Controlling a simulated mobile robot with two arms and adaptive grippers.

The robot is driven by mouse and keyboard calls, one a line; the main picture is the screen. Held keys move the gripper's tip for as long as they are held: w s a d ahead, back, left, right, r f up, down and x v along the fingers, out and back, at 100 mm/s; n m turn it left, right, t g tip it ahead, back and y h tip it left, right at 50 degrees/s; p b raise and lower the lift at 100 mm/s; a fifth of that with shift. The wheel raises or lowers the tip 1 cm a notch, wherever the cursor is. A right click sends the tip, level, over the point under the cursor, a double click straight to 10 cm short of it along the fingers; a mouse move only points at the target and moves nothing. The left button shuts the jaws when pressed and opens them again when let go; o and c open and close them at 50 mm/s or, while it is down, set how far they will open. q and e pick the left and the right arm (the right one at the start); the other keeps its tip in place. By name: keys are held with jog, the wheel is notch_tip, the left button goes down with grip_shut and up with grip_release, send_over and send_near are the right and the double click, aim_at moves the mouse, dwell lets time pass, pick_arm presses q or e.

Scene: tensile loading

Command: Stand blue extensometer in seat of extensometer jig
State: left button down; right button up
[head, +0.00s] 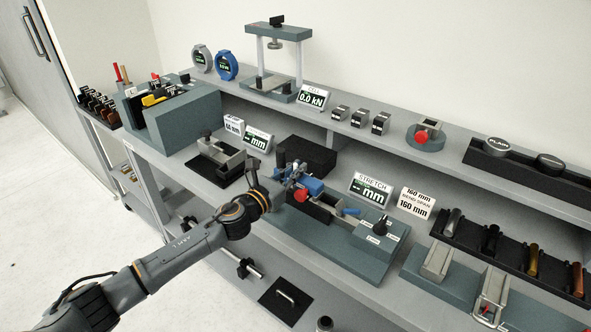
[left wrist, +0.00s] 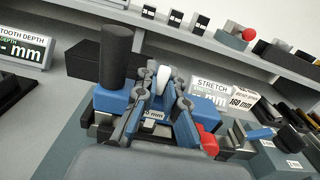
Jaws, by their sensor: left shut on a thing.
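My left gripper (left wrist: 163,92) is shut above the teal-based fixture (head: 352,232) by the STRETCH display. A small pale piece (left wrist: 163,78) shows between its fingertips. Blue parts (left wrist: 118,100) that look like the blue extensometer show around the fingers in the left wrist view, and a blue part (head: 311,185) shows beside the gripper (head: 284,177) in the head view. The fingers hide much of it, so I cannot tell whether it is seated. The fixture, seemingly the extensometer jig, has a red knob (head: 301,195) and a black dial (head: 381,226). My right gripper is not in view.
A black block (head: 306,156) stands behind the gripper. The STRETCH display (head: 370,190) is to the right, and a small clamp fixture (head: 215,158) is to the left. An upright black cylinder (left wrist: 115,55) stands close to the fingers. The raised shelf runs behind.

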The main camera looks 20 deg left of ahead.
pick_arm(q)
jog(key=shift+f+b, duration=0.5)
jog(key=shift+f, duration=0.05)
jog(key=c, duration=1.4)
grip_release()
jog(key=shift+o, duration=0.2)
jog(key=shift+f, duration=0.1)
jog(key=v, duration=1.2)
